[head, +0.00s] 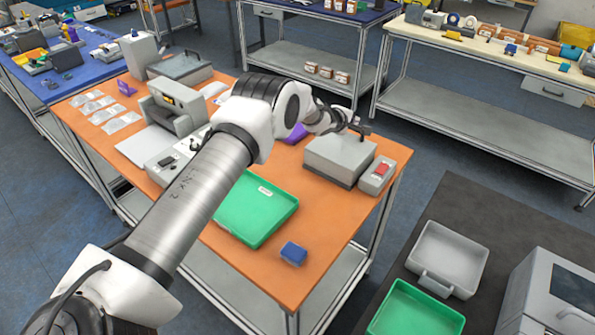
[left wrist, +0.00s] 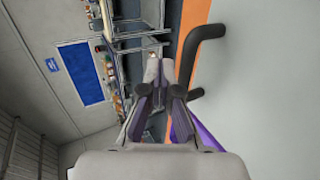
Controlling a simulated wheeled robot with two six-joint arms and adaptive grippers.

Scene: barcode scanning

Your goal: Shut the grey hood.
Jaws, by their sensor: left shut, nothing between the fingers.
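The grey hood (head: 338,155) is a box-like cover at the right end of the orange table (head: 330,238). It looks down over its dark base, but I cannot tell whether a gap is left. Its light grey surface (left wrist: 270,95) fills the right of the left wrist view, with a bent black handle (left wrist: 203,45). My left gripper (head: 362,130) is at the far edge of the hood in the head view. Its fingers (left wrist: 160,88) are shut and empty, beside the handle and apparently apart from it. My right gripper is out of view.
A small grey unit with a red top (head: 382,170) stands right of the hood. A green tray (head: 262,192) and a blue block (head: 293,253) lie in front. A purple item (head: 297,131) is left of the hood. Grey machines (head: 172,108) stand farther left.

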